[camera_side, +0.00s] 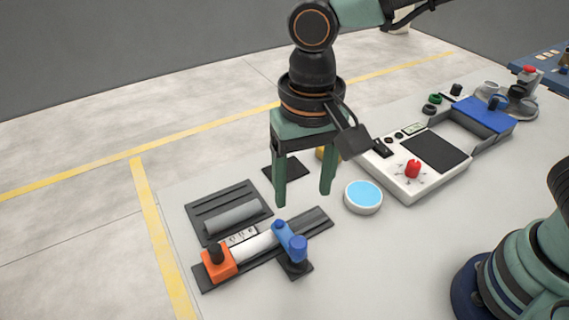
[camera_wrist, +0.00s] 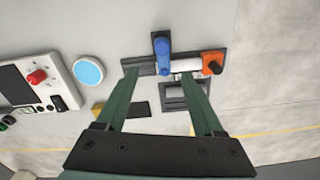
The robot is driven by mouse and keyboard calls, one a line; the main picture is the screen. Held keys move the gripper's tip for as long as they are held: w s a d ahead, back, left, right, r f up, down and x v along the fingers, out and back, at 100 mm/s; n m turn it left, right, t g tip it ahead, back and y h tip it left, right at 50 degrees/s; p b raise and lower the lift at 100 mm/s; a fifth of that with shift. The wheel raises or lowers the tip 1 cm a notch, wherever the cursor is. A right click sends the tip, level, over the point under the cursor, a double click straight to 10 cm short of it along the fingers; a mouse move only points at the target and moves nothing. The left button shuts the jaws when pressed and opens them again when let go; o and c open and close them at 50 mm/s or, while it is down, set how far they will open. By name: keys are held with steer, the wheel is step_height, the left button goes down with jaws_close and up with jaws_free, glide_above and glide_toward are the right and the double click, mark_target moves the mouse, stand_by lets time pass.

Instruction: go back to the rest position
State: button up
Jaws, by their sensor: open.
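My gripper (camera_side: 305,195) hangs pointing down above the table, with its two green fingers apart and nothing between them. It also shows in the wrist view (camera_wrist: 170,97), its fingertips pointing toward the pipe fixture. A white pipe (camera_side: 255,246) lies in the dark rail fixture (camera_side: 316,217), between an orange block (camera_side: 217,262) and a blue clamp (camera_side: 291,243). A grey pipe (camera_side: 233,217) lies in the dark slotted tray (camera_side: 205,199) behind the rail. The fingers are apart from both pipes.
A round white dish with a blue top (camera_side: 363,196) stands right of my gripper. A white control box with a red knob (camera_side: 413,168) stands farther right. A dark square pad (camera_side: 284,167) lies behind the fingers. A blue-topped bin (camera_side: 483,114) is at the far right. The front table is clear.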

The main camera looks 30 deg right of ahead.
steer(key=d+r+n+t, duration=0.1)
steer(key=d+r+t, duration=0.1)
steer(key=d, duration=1)
steer(key=w+d+r+n+t, duration=0.1)
steer(key=d+r+t, duration=0.2)
steer(key=d, duration=1)
steer(key=shift+w+d+r, duration=0.25)
steer(key=shift+r, duration=0.2)
